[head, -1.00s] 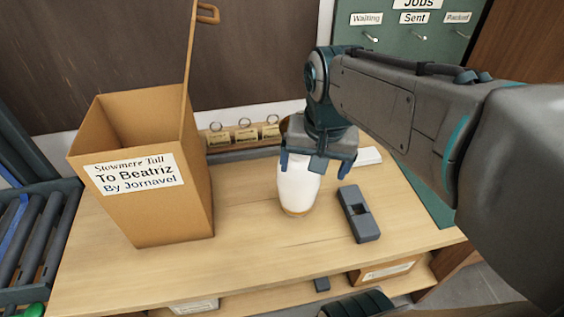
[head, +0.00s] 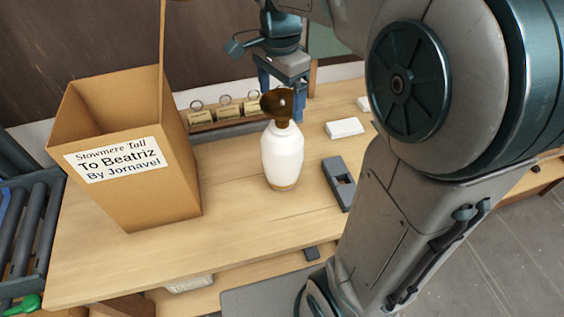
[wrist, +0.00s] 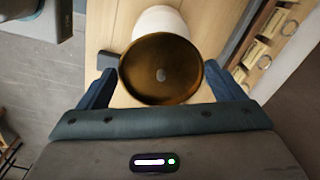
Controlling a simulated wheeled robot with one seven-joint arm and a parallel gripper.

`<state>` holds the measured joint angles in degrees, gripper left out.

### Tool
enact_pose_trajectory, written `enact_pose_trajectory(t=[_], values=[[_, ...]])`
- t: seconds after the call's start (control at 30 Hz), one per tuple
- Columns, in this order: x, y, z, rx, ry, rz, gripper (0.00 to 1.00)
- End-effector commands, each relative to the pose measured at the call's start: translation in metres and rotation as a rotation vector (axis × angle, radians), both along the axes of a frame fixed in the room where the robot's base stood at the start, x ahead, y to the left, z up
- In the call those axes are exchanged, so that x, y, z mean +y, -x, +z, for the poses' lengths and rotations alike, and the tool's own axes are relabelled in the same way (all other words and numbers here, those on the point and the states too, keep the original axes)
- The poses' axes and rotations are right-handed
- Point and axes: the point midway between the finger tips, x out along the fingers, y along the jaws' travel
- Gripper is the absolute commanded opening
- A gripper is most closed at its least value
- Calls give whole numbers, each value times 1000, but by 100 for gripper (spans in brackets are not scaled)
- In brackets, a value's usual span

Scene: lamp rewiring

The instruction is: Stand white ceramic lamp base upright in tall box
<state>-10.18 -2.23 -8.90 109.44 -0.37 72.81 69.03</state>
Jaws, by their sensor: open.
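The white ceramic lamp base (head: 283,158) stands upright on the wooden bench, with a brown flared top. The wrist view shows that round brown top (wrist: 160,68) and a little of the white body (wrist: 160,20) beyond it. The tall cardboard box (head: 140,190) stands open-topped to the left, labelled "Stowmere Tall To Beatriz By Jornavel". My gripper (head: 283,92) is open at the lamp's brown top, behind it in the head view. In the wrist view its fingers (wrist: 160,90) lie either side of the brown top; whether they touch it I cannot tell.
A dark grey block (head: 339,183) and a white block (head: 344,128) lie right of the lamp. A rack of tags (head: 228,113) runs along the back. The box's raised flap (head: 163,50) stands up on its right side. Bare bench (head: 235,215) lies between box and lamp.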

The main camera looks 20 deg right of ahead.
Motion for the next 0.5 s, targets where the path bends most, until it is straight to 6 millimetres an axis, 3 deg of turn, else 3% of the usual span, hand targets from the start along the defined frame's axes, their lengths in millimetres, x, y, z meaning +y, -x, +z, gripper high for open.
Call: enact_pose_trajectory(t=[0.27,0.5], values=[[-1,0,-23,2,0,1,88],[-5,-3,-58,3,0,2,88]])
